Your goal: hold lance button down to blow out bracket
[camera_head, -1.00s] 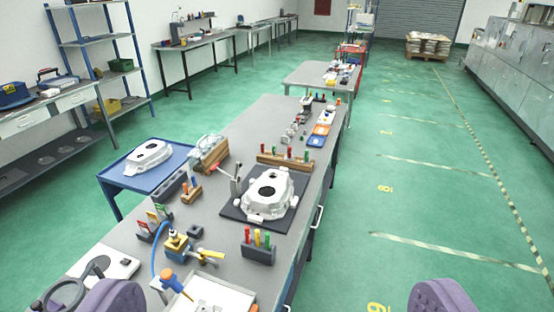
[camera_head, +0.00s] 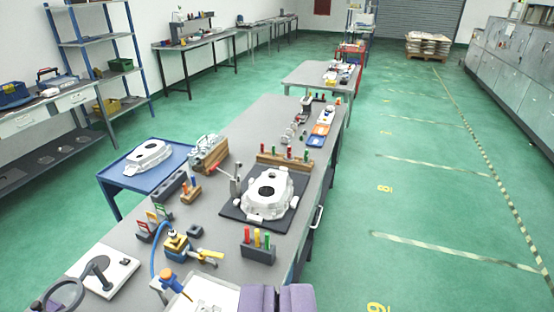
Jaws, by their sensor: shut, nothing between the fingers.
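My gripper (camera_head: 277,299) shows as two purple fingers at the bottom edge, pressed together and empty. Just left of it, an orange-and-blue tool (camera_head: 171,279) stands by a white tray (camera_head: 177,304); it may be the lance, but its button cannot be made out. A blue hose (camera_head: 155,262) curves beside it up to a yellow-and-blue fixture (camera_head: 177,245). Small pale castings (camera_head: 207,308) lie in the tray, cut off by the frame; I cannot tell whether one is the bracket. A large white casting (camera_head: 262,205) lies on a black mat (camera_head: 230,211) further up the bench.
The grey bench (camera_head: 240,139) also carries a holder with coloured pegs (camera_head: 258,252) and a magnifier (camera_head: 66,296) at lower left. A blue side table (camera_head: 119,181) holds another casting (camera_head: 148,154). The green floor (camera_head: 400,200) at right is clear.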

